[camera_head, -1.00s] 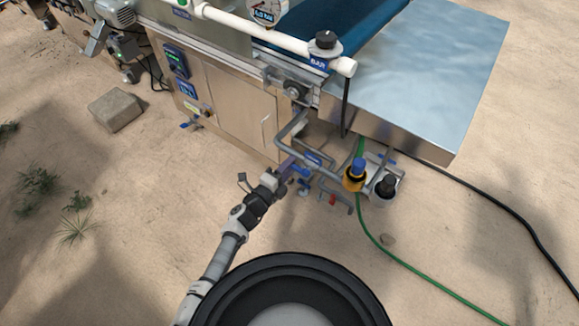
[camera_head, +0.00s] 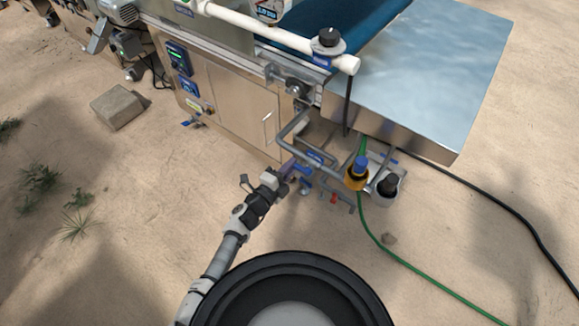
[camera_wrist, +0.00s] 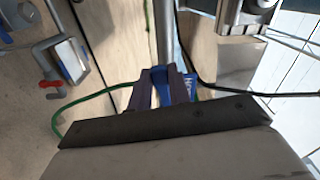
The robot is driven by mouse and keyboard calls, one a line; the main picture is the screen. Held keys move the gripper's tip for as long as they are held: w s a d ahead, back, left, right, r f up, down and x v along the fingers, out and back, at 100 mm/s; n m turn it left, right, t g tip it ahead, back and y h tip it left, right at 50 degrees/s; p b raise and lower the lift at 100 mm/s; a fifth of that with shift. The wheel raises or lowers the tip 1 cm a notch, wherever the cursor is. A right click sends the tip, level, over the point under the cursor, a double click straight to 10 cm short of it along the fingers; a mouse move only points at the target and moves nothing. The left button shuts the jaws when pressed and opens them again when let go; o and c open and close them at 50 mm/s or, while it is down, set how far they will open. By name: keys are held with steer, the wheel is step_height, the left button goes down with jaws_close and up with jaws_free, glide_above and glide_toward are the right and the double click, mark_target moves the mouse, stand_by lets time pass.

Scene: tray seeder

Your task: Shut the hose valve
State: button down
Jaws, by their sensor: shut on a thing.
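The hose valve sits low on the pipework at the machine's near end. Its blue handle (camera_wrist: 161,84) shows between my gripper's purple fingers in the wrist view. My gripper (camera_head: 288,168) is shut on this handle, beside the grey bent pipes in the head view. In the wrist view the gripper (camera_wrist: 160,92) points at a grey pipe, with a blue label (camera_wrist: 190,85) just right of the fingers. The fingers and the dark gripper body hide much of the valve, so I cannot tell its exact handle angle.
A yellow fitting with a blue top (camera_head: 357,174) and a black-topped one (camera_head: 387,188) stand right of the gripper. A small red handle (camera_wrist: 48,85) is nearby. A green hose (camera_head: 402,263) and a black cable (camera_head: 510,210) cross the sand. Open sand lies left.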

steer(key=s+d+f+n, duration=0.3)
steer(key=d+f+n, duration=0.1)
steer(key=n, duration=1.2)
steer(key=shift+d+f+b, duration=0.15)
steer(key=shift+f+b, duration=0.1)
steer(key=shift+b, duration=0.05)
steer(key=shift+d, duration=0.1)
steer(key=c, duration=1.3)
jaws_free()
steer(key=shift+s, duration=0.1)
